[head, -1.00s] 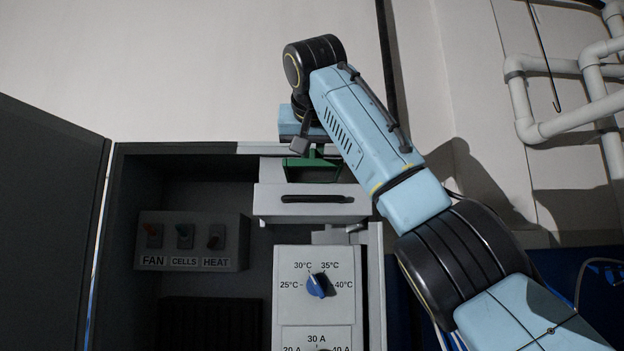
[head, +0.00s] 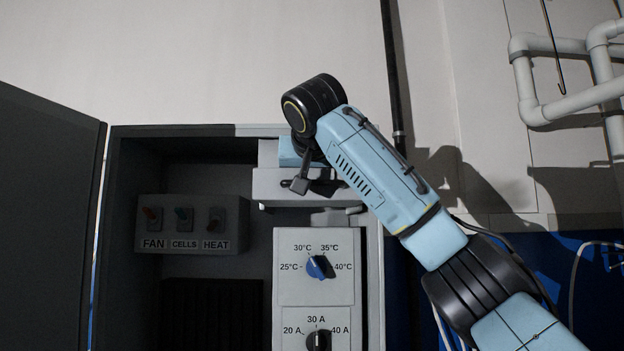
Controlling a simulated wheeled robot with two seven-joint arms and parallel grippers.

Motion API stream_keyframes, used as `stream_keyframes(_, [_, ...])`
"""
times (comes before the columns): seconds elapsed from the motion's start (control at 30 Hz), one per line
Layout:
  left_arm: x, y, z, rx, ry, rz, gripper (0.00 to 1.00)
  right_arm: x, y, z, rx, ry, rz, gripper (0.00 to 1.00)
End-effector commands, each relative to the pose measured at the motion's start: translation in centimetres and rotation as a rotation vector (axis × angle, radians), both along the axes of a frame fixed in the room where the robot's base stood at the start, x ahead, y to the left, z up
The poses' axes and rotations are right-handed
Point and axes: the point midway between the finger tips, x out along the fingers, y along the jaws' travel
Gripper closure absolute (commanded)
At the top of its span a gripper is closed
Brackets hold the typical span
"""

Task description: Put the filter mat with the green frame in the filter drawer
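The filter drawer (head: 268,188) is the pale grey box front at the top right of the open cabinet. My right gripper (head: 308,184) hangs in front of it, at the height of its dark handle, and covers most of that handle. Whether the fingers touch the drawer, and whether they are open or shut, I cannot tell. The filter mat with the green frame is not visible now. My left gripper is out of view.
The cabinet door (head: 48,200) stands open at the left. A switch box (head: 190,240) with FAN, CELLS and HEAT switches is inside. A panel with a temperature knob (head: 318,267) and a current knob (head: 318,341) is below the drawer. White pipes (head: 545,110) run along the right wall.

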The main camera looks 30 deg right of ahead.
Motion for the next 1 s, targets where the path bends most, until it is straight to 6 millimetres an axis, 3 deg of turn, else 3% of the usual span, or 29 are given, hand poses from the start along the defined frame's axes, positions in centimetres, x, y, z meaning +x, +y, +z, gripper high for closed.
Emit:
stream_keyframes(0.37, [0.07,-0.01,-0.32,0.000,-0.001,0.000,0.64,0.07,0.05,-0.46,0.000,0.000,0.001,1.00])
stream_keyframes(0.4, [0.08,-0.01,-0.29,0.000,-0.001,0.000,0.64,0.07,0.04,-0.46,0.000,0.001,0.001,0.87])
stream_keyframes(0.57, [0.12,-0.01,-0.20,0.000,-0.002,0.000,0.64,0.06,0.03,-0.35,0.000,0.001,0.001,0.68])
stream_keyframes(0.93, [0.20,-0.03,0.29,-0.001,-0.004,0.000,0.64,0.04,0.00,0.18,-0.001,0.000,0.000,0.68])
stream_keyframes(1.0, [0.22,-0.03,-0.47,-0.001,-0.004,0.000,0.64,-0.74,0.59,0.29,-0.001,-0.003,0.003,0.68])
